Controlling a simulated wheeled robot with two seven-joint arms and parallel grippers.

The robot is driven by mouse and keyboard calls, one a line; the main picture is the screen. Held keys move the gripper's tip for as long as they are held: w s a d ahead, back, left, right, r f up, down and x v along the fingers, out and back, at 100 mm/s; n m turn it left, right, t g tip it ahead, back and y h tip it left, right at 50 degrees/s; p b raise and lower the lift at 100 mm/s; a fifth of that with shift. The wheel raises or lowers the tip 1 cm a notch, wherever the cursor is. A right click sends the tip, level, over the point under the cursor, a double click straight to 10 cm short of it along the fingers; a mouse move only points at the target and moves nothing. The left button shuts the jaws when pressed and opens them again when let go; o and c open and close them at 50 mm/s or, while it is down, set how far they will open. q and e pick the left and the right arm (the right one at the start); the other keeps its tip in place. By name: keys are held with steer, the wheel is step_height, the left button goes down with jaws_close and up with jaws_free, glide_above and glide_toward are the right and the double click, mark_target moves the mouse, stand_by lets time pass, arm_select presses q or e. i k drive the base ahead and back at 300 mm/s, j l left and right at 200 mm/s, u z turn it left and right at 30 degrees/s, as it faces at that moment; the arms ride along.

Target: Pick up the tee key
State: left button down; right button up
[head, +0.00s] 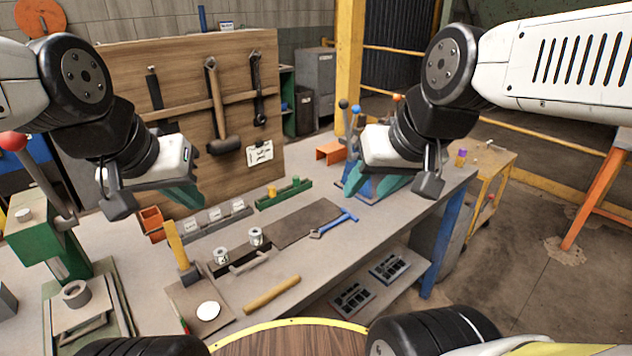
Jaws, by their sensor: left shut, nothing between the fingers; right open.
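A blue tool with a crossbar at one end, which looks like the tee key (335,224), lies on the workbench (345,258) at the right edge of a dark mat. My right gripper (366,190) is open above and behind it, apart from it, with teal fingers partly hidden by its own white body. My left gripper (186,194) is shut and empty over the left part of the bench, in front of the pegboard.
A dark mat (305,222), two cans (256,237), a wooden handle (271,295), a yellow-handled hammer (178,248) and a green tray (284,194) are on the bench. A green machine (40,240) stands left. The bench front right is clear.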

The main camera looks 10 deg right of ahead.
mark_target(349, 215)
steer(key=u, duration=0.55)
steer(key=l+u, duration=1.15)
steer(key=k+l+u, duration=0.1)
steer(key=l, duration=0.35)
steer(key=k+l, duration=0.1)
steer(key=l, duration=0.3)
steer(key=k+l+u, duration=0.15)
steer(key=l, duration=0.3)
steer(key=k+l, duration=0.1)
steer(key=l, duration=0.3)
steer(key=k+l+u, duration=0.15)
steer(key=l, duration=0.25)
steer(key=k+l, duration=0.15)
steer(key=l, duration=0.25)
steer(key=k+l+u, duration=0.15)
steer(key=l, duration=0.25)
